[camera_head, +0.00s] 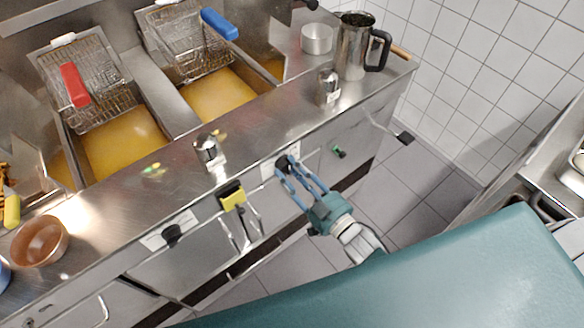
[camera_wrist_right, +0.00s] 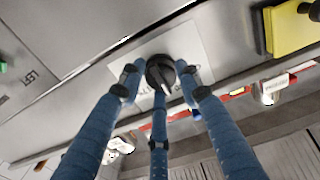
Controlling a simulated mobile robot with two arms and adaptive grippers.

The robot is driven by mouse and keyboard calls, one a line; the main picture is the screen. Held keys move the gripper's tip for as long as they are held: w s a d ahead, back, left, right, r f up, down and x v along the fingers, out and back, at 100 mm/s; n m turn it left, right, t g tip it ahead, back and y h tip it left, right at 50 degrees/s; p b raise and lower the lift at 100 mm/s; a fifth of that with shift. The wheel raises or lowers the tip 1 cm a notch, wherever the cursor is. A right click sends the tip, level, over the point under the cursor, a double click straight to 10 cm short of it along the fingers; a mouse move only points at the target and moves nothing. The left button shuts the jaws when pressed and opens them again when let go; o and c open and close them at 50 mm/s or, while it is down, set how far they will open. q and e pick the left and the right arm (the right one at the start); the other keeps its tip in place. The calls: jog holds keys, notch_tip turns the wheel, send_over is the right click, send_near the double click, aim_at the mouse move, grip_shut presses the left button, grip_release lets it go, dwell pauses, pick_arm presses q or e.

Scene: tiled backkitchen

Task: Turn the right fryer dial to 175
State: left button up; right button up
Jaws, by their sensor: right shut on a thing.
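The right fryer dial (camera_wrist_right: 160,72) is a black round knob on a white plate on the fryer's steel front. In the head view the dial (camera_head: 282,163) is partly hidden by my right gripper (camera_head: 288,168), whose blue fingers reach it from below right. In the right wrist view the fingers of my right gripper (camera_wrist_right: 160,80) are closed around the dial, one on each side and one below. The numbers on the plate (camera_wrist_right: 190,45) are too blurred and covered to read. Another black dial (camera_head: 172,234) is on the left part of the front panel. My left gripper is not in view.
Two fryer wells hold yellow oil (camera_head: 215,96), with wire baskets (camera_head: 78,80) above. A yellow clip (camera_head: 232,196) hangs on the front left of the dial. A steel jug (camera_head: 352,52) and a brown bowl (camera_head: 40,241) stand on top. Tiled floor (camera_head: 420,180) is clear at right.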

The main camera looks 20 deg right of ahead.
jog(key=m, duration=0.2)
jog(key=m+p, duration=0.1)
jog(key=m, duration=0.1)
jog(key=f+m, duration=0.1)
jog(key=m, duration=0.1)
jog(key=shift+s+a, duration=0.15)
jog(key=shift+s, duration=0.1)
jog(key=m, duration=0.5)
jog(key=shift+a+m, duration=0.15)
jog(key=shift+m, duration=0.25)
jog(key=o, duration=1.1)
jog(key=shift+o, duration=0.2)
jog(key=shift+a+r, duration=0.1)
jog(key=shift+r, duration=0.15)
jog(key=shift+w, duration=0.1)
jog(key=v, duration=1.2)
jog(key=shift+r, duration=0.1)
